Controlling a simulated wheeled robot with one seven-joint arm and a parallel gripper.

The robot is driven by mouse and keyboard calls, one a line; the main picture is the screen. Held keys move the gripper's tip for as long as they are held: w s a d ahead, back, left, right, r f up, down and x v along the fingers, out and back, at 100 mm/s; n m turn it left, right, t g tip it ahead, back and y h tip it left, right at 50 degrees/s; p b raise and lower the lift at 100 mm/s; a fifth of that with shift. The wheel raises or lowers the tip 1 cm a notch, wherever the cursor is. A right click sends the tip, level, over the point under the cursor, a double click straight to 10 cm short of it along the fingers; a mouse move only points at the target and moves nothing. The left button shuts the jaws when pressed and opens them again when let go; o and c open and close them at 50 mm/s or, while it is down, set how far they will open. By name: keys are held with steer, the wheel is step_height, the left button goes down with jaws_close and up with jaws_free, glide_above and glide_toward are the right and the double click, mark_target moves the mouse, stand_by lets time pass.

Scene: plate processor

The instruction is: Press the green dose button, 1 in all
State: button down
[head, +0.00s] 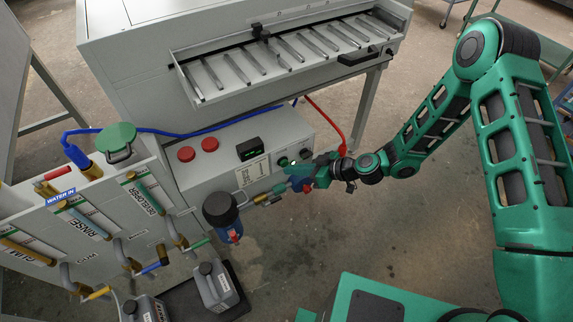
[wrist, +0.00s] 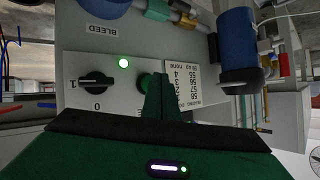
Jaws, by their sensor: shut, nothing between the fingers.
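The green dose button (wrist: 145,82) is on the grey panel in the wrist view, partly hidden behind my fingers. It also shows in the head view (head: 282,161), just left of my fingertips. My gripper (wrist: 158,90) is shut and empty, with its fingers pointing at the panel and overlapping the button's right side. In the head view my gripper (head: 298,171) is close to the panel's right end. I cannot tell whether the fingertips touch the button.
A blue filter housing (wrist: 237,38) and pipe fittings (head: 265,199) stand close to the panel.

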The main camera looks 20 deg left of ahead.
steer(key=shift+w+a, duration=0.3)
steer(key=shift+a, duration=0.1)
stand_by(0.7)
stand_by(0.3)
steer(key=shift+s+d, duration=0.6)
steer(key=shift+d, duration=0.15)
steer(key=shift+s+d, duration=1.65)
steer(key=shift+d, duration=0.25)
